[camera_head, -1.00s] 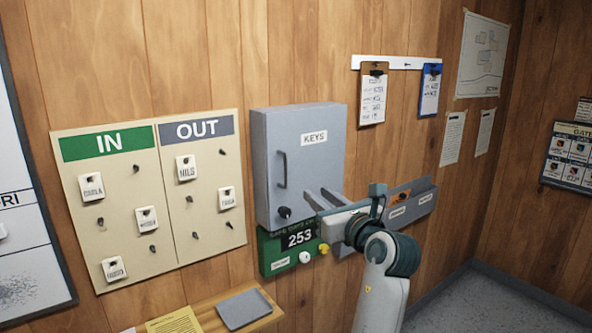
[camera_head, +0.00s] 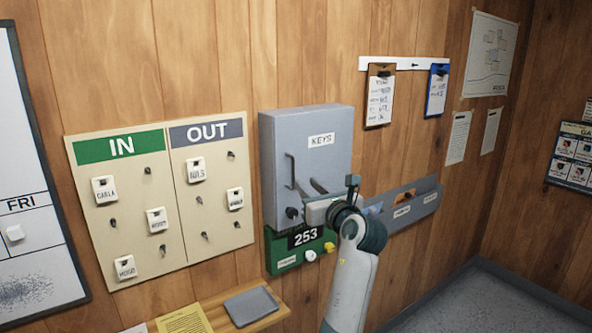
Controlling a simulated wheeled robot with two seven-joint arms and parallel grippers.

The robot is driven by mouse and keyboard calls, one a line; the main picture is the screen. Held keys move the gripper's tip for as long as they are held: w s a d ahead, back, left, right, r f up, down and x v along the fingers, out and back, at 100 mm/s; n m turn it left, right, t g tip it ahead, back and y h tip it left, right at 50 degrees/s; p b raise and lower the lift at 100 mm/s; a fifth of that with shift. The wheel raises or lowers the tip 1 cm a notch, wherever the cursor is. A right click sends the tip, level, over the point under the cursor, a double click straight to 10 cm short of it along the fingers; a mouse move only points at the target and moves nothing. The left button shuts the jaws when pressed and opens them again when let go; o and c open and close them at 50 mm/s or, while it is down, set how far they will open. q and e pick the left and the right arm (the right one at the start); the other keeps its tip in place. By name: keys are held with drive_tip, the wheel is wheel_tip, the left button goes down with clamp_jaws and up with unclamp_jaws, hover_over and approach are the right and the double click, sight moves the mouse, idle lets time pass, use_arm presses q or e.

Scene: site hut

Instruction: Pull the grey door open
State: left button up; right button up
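The grey door (camera_head: 328,161) is the front of a wall cabinet marked KEYS, and it looks closed. Its dark bar handle (camera_head: 290,171) stands upright near the door's left edge, with a black knob (camera_head: 291,212) below it. I cannot tell whether a finger touches the handle or the door. The gripper body hides the door's lower right corner.
A green box reading 253 (camera_head: 284,250) with knobs sits below the cabinet. A grey wall tray (camera_head: 425,202) is at right, behind my wrist. The IN/OUT board (camera_head: 190,240) hangs at left. A wooden shelf (camera_head: 214,309) juts out below.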

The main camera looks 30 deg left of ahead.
sight(296, 175)
use_arm(q)
drive_tip(key=p+x, duration=0.2)
drive_tip(key=x, duration=0.6)
drive_tip(key=shift+w+a+p, duration=0.1)
drive_tip(key=shift+a+p, duration=0.1)
drive_tip(key=shift+p, duration=0.2)
clamp_jaws()
idle(1.0)
